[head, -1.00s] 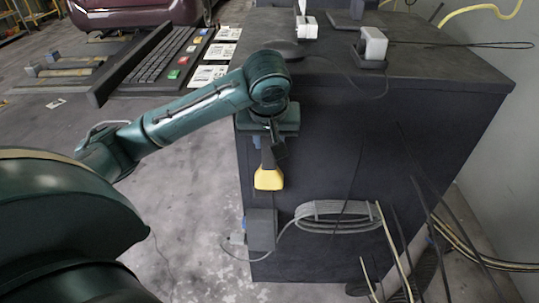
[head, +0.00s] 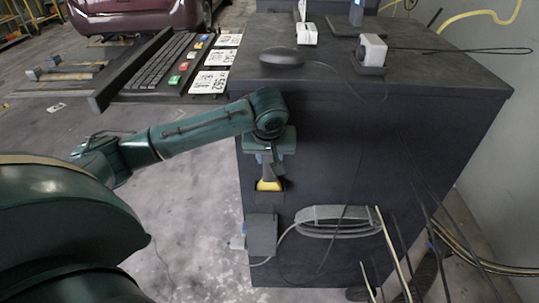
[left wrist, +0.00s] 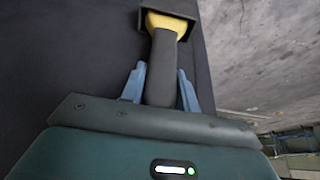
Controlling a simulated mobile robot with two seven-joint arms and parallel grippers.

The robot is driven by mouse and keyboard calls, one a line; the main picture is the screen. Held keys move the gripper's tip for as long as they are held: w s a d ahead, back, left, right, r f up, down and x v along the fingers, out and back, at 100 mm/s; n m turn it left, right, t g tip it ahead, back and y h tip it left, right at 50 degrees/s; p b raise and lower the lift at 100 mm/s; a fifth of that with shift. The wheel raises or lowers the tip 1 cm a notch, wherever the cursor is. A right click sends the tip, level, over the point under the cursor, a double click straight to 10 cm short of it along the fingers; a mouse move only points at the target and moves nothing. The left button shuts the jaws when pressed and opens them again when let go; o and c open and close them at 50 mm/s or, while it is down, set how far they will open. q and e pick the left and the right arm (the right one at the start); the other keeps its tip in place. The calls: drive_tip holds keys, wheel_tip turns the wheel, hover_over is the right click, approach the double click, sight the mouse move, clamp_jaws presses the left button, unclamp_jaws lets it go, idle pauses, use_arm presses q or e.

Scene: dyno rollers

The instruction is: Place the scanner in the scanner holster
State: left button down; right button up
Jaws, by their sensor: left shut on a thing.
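The scanner (head: 268,185) has a yellow head and a dark handle and hangs head down at the front side of the dark cabinet. My left gripper (head: 267,160) is shut on its handle. In the left wrist view, the blue fingers (left wrist: 162,88) stand on both sides of the dark handle (left wrist: 163,60). The dark scanner holster (head: 270,199) is on the cabinet side, around the lower part of the yellow head, which it hides. The holster rim (left wrist: 190,17) also shows in the left wrist view. I cannot tell whether the head is fully seated. My right gripper is not in view.
The cabinet top (head: 440,85) holds a black mouse (head: 282,58) and small white devices. A grey box (head: 262,234) and a coiled cable (head: 335,222) are on the cabinet side below the holster.

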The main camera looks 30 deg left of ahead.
use_arm(q)
drive_tip(key=shift+f, duration=0.1)
drive_tip(key=c, duration=1.1)
unclamp_jaws()
drive_tip(key=shift+o, duration=0.2)
drive_tip(key=v, duration=1.2)
drive_tip(key=s+d+f+m+t+h, duration=0.25)
drive_tip(key=d+f+m+h, duration=0.35)
drive_tip(key=d+f, duration=1)
drive_tip(key=s+a+f+m+t, duration=0.2)
drive_tip(key=s+f+m+t, duration=0.1)
drive_tip(key=s+f, duration=0.8)
drive_tip(key=shift+s+t+p, duration=0.35)
drive_tip(key=shift+s+t, duration=0.4)
drive_tip(key=shift+s, duration=0.15)
